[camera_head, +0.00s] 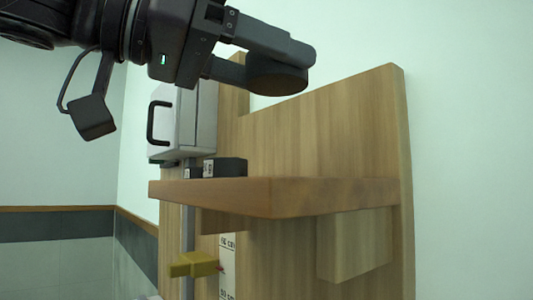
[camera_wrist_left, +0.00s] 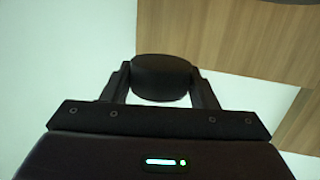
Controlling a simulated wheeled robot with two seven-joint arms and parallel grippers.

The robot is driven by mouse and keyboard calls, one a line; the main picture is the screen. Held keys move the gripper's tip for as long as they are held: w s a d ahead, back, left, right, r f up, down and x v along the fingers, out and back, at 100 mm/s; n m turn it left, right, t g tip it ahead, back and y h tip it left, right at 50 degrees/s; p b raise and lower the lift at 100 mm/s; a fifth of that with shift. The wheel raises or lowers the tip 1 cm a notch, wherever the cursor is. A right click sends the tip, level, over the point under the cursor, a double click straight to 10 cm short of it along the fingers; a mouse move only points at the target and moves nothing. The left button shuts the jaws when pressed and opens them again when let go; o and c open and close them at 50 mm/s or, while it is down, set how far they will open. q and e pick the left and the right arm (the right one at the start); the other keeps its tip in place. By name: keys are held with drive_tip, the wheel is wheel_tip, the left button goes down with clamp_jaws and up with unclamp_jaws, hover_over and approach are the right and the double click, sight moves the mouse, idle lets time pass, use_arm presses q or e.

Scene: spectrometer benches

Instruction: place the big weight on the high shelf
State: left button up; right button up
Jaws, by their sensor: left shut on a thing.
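The big weight (camera_head: 277,80) is a dark, round, short cylinder. My left gripper (camera_head: 272,62) comes in from the upper left and is shut on it, holding it in the air. In the left wrist view the weight (camera_wrist_left: 162,77) sits between the two fingers (camera_wrist_left: 160,88). The wooden high shelf (camera_head: 270,197) juts out from a tall wooden back panel, lower in the head view than the weight. Clear space shows between weight and shelf. My right gripper is not in view.
Small black boxes (camera_head: 225,167) stand by the shelf's left part. A light case with a black handle (camera_head: 183,120) is behind. Below the shelf are a yellow pointer (camera_head: 195,264), a printed strip (camera_head: 227,265) and a wooden block (camera_head: 355,245). The shelf's right part looks bare.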

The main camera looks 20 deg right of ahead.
use_arm(q)
wheel_tip(320, 180, down, 5)
drive_tip(key=shift+f, duration=0.1)
wheel_tip(320, 180, down, 3)
drive_tip(key=shift+r+p, duration=0.1)
drive_tip(key=shift+p, duration=0.35)
drive_tip(key=shift+f, duration=0.2)
drive_tip(key=shift+s+f, duration=0.1)
drive_tip(key=shift+f, duration=0.1)
drive_tip(key=o, duration=1.1)
drive_tip(key=shift+r, duration=0.1)
